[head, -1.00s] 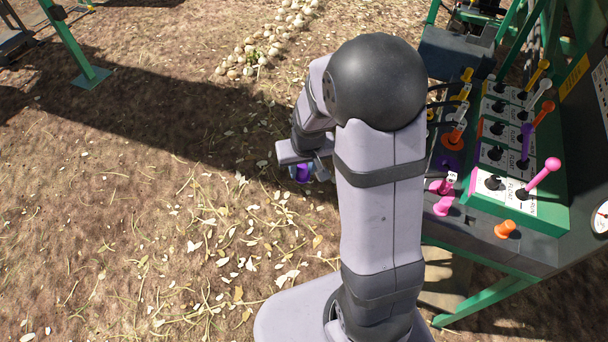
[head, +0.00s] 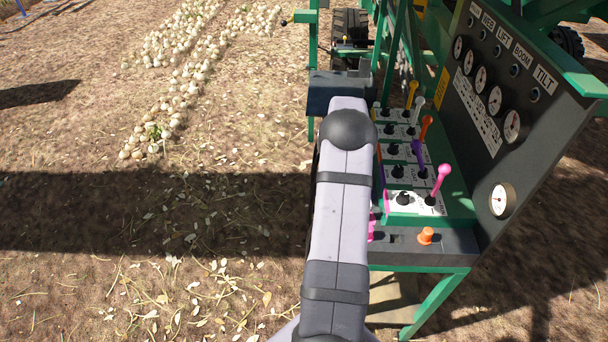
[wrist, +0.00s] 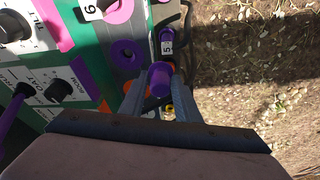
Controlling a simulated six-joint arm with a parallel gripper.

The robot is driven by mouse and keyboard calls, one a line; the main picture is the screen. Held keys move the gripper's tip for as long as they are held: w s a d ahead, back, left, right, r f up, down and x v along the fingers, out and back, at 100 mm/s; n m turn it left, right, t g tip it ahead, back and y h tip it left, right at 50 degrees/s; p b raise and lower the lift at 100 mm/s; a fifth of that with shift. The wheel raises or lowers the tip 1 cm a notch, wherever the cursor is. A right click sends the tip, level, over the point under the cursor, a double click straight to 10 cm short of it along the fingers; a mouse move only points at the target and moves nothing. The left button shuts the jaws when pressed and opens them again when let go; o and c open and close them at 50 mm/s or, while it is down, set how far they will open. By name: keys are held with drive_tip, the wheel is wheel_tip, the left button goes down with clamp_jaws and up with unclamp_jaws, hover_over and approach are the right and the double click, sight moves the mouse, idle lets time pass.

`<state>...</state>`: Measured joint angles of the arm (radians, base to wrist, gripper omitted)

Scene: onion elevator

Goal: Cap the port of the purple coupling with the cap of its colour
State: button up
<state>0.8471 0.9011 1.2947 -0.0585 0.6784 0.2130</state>
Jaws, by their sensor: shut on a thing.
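In the wrist view my gripper (wrist: 152,92) is shut on a purple cap (wrist: 160,78), held between its two grey fingertips. A purple ring with a dark hole (wrist: 126,53), which looks like the purple coupling's port, sits on the panel up and left of the cap. The cap looks apart from that hole; its height over the panel is hard to tell. A purple hose end with a white tag 5 (wrist: 166,42) is just beyond the cap. In the head view my arm hides the gripper, the cap and most of the couplings.
A magenta part (wrist: 118,10) and a white tag 6 (wrist: 92,9) are at the wrist view's top. Black hoses run beside the panel. In the head view levers, including a pink one (head: 441,180), and an orange knob (head: 426,236) stand right of my arm. Open ground lies left.

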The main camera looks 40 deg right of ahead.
drive_tip(key=s+d+m, duration=0.2)
drive_tip(key=s+d, duration=0.3)
drive_tip(key=d, duration=0.1)
drive_tip(key=shift+d+f+h, duration=0.15)
drive_tip(key=shift+d+h, duration=0.15)
drive_tip(key=shift+f, duration=0.15)
drive_tip(key=shift+f+b, duration=1.7)
drive_tip(key=shift+f, duration=1.2)
drive_tip(key=shift+f+b, duration=1.15)
drive_tip(key=shift+b, duration=0.05)
idle(0.8)
idle(0.5)
drive_tip(key=o, duration=1.5)
drive_tip(key=shift+a, duration=0.1)
